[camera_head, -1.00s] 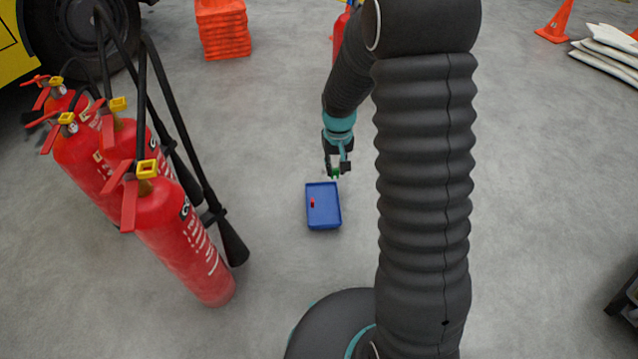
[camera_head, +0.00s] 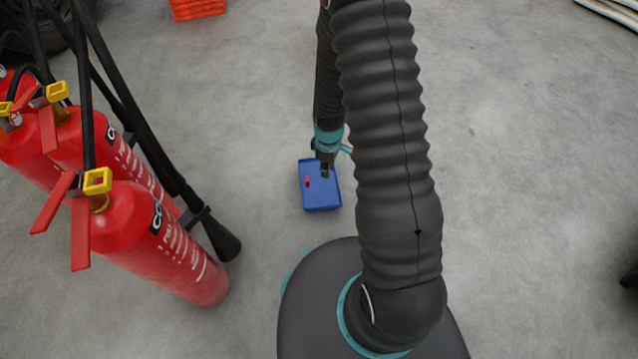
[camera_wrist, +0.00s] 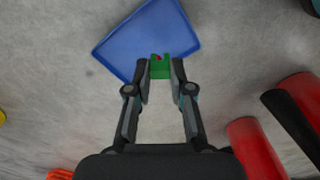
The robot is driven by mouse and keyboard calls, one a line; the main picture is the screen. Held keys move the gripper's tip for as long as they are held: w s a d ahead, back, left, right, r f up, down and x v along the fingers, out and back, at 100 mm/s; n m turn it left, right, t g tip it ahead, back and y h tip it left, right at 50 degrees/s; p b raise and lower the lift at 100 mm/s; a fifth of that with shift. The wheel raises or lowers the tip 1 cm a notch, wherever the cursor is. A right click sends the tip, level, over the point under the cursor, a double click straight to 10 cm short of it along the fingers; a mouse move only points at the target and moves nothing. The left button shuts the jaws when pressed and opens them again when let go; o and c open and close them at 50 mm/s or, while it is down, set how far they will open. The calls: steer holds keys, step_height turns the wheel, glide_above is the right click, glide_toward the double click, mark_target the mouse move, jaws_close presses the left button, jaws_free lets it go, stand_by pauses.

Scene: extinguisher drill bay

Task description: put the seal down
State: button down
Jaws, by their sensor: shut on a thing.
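My gripper (camera_wrist: 160,74) is shut on a small green seal (camera_wrist: 160,70) in the wrist view, held between its two fingertips. In the head view my gripper (camera_head: 325,172) is over the far part of a blue tray (camera_head: 320,203), and the green seal does not show clearly there. The tray lies on the floor and also shows in the wrist view (camera_wrist: 135,35). A small red item (camera_head: 307,182) lies in the tray, left of my gripper. In the wrist view the red item (camera_wrist: 158,57) is partly hidden behind the green seal.
Several red fire extinguishers (camera_head: 160,250) with yellow collars and black hoses stand at the left. An orange stack (camera_head: 197,9) is at the far back.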

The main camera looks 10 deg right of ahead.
steer(key=shift+s+f, duration=0.15)
steer(key=shift+f, duration=0.4)
steer(key=shift+w+f+n, duration=0.25)
steer(key=shift+f+n, duration=0.05)
steer(key=w+f, duration=0.2)
steer(key=w, duration=0.1)
steer(key=w+f+b, duration=0.1)
steer(key=w+f, duration=0.1)
steer(key=w, duration=0.2)
steer(key=w+f, duration=0.2)
steer(key=w, duration=0.2)
steer(key=shift+a+f, duration=0.25)
steer(key=shift+a, duration=0.1)
steer(key=shift+f+b, duration=0.5)
steer(key=shift+f, duration=1.45)
steer(key=shift+f, duration=0.1)
steer(key=shift+f, duration=0.15)
steer(key=c, duration=1)
jaws_free()
steer(key=shift+c, duration=0.2)
